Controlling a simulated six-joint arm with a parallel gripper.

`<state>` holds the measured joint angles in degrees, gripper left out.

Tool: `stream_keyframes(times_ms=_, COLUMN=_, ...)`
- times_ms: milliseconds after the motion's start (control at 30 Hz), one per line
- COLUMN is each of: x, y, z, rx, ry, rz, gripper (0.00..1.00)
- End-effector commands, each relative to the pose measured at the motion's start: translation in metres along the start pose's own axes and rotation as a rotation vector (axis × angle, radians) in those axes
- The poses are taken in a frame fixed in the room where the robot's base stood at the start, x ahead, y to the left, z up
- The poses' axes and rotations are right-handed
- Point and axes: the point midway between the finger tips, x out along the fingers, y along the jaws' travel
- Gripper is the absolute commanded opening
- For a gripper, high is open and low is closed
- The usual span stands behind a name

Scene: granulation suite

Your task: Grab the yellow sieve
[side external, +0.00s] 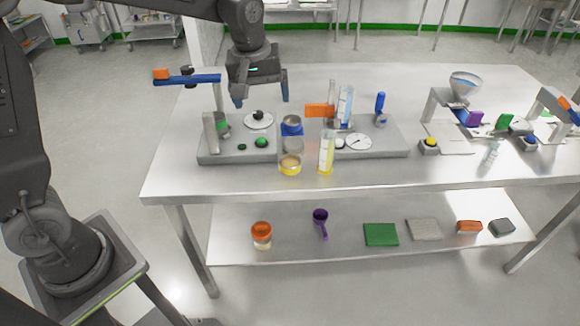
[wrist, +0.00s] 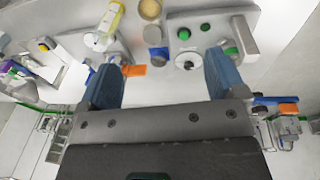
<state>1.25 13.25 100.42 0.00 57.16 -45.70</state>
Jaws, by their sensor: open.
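The yellow sieve (side external: 290,165), a short round piece with a tan mesh or content on top, stands near the front edge of the table. It also shows in the wrist view (wrist: 150,10), cut by the top edge. My gripper (side external: 262,95) is open and empty, pointing down above the grey base plate, behind and left of the sieve. Its two blue fingers show in the wrist view (wrist: 163,62), apart from the sieve.
A clear cylinder with a yellow base (side external: 327,155) stands close right of the sieve. A grey base plate (side external: 235,153) carries green knobs and dials. An orange block (side external: 319,110) and a blue arm with an orange end (side external: 190,78) stick up near my gripper.

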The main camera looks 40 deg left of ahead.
Motion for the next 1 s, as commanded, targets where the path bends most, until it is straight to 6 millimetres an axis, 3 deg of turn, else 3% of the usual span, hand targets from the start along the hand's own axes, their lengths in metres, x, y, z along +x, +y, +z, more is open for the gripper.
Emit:
stream_keyframes(times_ms=100, x=0.045, y=0.023, z=-0.020, rx=-0.131, ry=-0.044, rz=-0.050, gripper=0.90)
stream_keyframes(times_ms=300, x=0.104, y=0.045, z=-0.037, rx=-0.303, ry=-0.080, rz=-0.111, gripper=0.90)
stream_keyframes(times_ms=533, x=0.133, y=0.051, z=-0.041, rx=-0.371, ry=-0.090, rz=-0.136, gripper=0.90)
stream_keyframes(times_ms=800, x=0.181, y=0.044, z=-0.035, rx=-0.371, ry=-0.092, rz=-0.138, gripper=0.90)
stream_keyframes(times_ms=1000, x=0.207, y=0.041, z=-0.033, rx=-0.370, ry=-0.090, rz=-0.135, gripper=0.90)
